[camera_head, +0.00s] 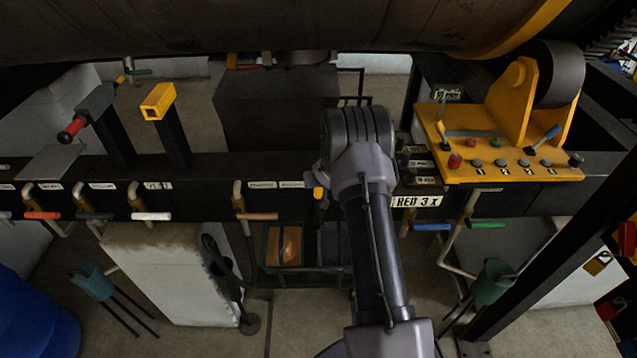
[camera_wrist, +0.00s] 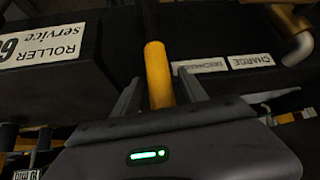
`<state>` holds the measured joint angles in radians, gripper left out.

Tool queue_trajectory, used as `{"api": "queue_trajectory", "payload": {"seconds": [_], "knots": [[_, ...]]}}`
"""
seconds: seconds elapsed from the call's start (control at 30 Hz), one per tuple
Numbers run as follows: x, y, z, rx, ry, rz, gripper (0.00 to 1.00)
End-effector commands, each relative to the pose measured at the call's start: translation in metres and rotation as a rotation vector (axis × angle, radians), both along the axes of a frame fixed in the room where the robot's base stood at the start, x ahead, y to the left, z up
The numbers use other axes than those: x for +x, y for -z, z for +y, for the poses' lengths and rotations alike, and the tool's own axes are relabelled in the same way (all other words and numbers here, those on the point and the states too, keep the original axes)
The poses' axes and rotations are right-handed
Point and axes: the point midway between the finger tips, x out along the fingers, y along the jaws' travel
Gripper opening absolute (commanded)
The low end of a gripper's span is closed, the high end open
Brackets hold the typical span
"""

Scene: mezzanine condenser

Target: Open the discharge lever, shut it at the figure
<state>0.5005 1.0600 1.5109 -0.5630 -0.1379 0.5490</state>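A yellow lever handle (camera_wrist: 160,75) lies between the two fingers of my gripper (camera_wrist: 160,92) in the wrist view. The fingers stand apart, one on each side, with narrow dark gaps to the handle. In the head view only a bit of the yellow handle (camera_head: 319,193) shows beside my arm, which hides most of it and my fingers. Two white labels, one reading CHARGE (camera_wrist: 250,61) and one hard to read (camera_wrist: 200,66), sit right of the handle in the wrist view. No moving figure or readout is clearly legible.
A lever with a brown handle (camera_head: 257,216) hangs left of my arm; blue (camera_head: 432,227) and green (camera_head: 487,224) handles hang right. A RED 3 x sign (camera_head: 417,201) and a yellow console (camera_head: 500,160) are at right. A ROLLER service sign (camera_wrist: 42,48) is near my gripper.

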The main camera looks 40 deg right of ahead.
Motion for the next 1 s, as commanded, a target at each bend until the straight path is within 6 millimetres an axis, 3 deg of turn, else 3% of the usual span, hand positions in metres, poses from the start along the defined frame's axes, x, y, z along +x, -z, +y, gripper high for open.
{"api": "queue_trajectory", "payload": {"seconds": [0.17, 0.27, 0.6, 0.73, 1.0], "knots": [[-0.004, -0.005, 0.002, 0.001, 0.001, 0.001, 0.50], [-0.015, -0.020, 0.006, -0.001, 0.001, -0.001, 0.50], [-0.073, -0.102, 0.030, -0.001, -0.001, -0.002, 0.50], [-0.089, -0.125, 0.037, -0.001, -0.001, -0.001, 0.50], [-0.100, -0.136, 0.041, 0.000, 0.000, 0.001, 0.50]]}}
